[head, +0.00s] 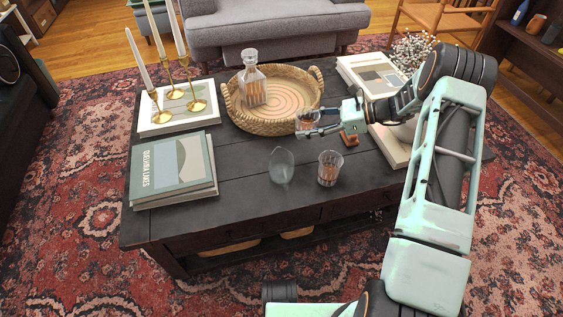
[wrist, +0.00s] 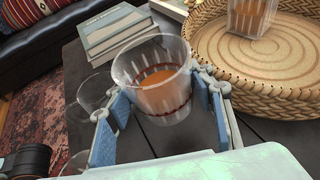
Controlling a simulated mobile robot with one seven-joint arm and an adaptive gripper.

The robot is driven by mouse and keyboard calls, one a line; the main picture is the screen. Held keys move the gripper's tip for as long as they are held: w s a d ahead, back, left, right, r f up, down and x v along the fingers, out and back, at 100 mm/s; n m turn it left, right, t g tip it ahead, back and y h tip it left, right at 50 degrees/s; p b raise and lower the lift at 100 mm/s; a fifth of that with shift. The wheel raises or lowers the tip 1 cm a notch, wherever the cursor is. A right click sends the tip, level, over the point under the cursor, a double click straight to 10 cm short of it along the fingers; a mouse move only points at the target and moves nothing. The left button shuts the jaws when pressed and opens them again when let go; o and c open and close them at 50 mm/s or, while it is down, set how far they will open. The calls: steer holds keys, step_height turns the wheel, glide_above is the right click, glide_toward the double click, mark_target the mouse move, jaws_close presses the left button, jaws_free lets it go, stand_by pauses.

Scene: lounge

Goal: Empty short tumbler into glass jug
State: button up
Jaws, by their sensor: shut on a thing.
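My gripper (head: 322,122) is shut on a clear ribbed short tumbler (head: 307,121), holding it above the table near the basket's front right. In the wrist view the tumbler (wrist: 155,82) sits between both finger pads, with amber liquid inside; it looks close to upright. The glass jug (head: 281,167) stands on the table toward the front, clear and seemingly empty. It also shows in the wrist view (wrist: 92,92), behind and left of the held tumbler, partly hidden by a finger. My gripper is apart from the jug.
Another faceted tumbler (head: 330,168) with a little amber liquid stands right of the jug. A woven basket (head: 270,125) holds a decanter (head: 253,88). Books (head: 172,170) lie left, brass candlesticks (head: 172,90) behind them.

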steer(key=shift+n+g, duration=0.5)
steer(key=shift+g, duration=0.1)
steer(key=f, duration=0.2)
steer(key=a+f, duration=0.1)
steer(key=f, duration=0.1)
steer(key=a+f+b, duration=0.1)
steer(key=f, duration=0.1)
steer(key=shift+w+a, duration=0.2)
steer(key=shift+w, duration=0.2)
steer(key=shift+r, duration=0.1)
steer(key=shift+r, duration=0.15)
steer(key=shift+s+a+r+n+p, duration=0.1)
steer(key=shift+s+r+n+p, duration=0.15)
steer(key=shift+p, duration=0.6)
steer(key=shift+s+a+r+n+t+p, duration=0.15)
steer(key=shift+n+t+p, duration=0.25)
steer(key=shift+p, duration=0.4)
steer(key=r+p, duration=0.1)
steer(key=s+r+n+t+h+p, duration=0.1)
steer(key=p, duration=0.1)
steer(key=shift+s+a+r, duration=0.1)
steer(key=shift+a, duration=0.1)
step_height(320, 180, up, 5)
steer(key=s+a+n+t+h, duration=0.1)
steer(key=s+n+t+h, duration=0.1)
steer(key=n+t, duration=0.2)
steer(key=shift+s+r, duration=0.2)
steer(key=shift+s, duration=0.2)
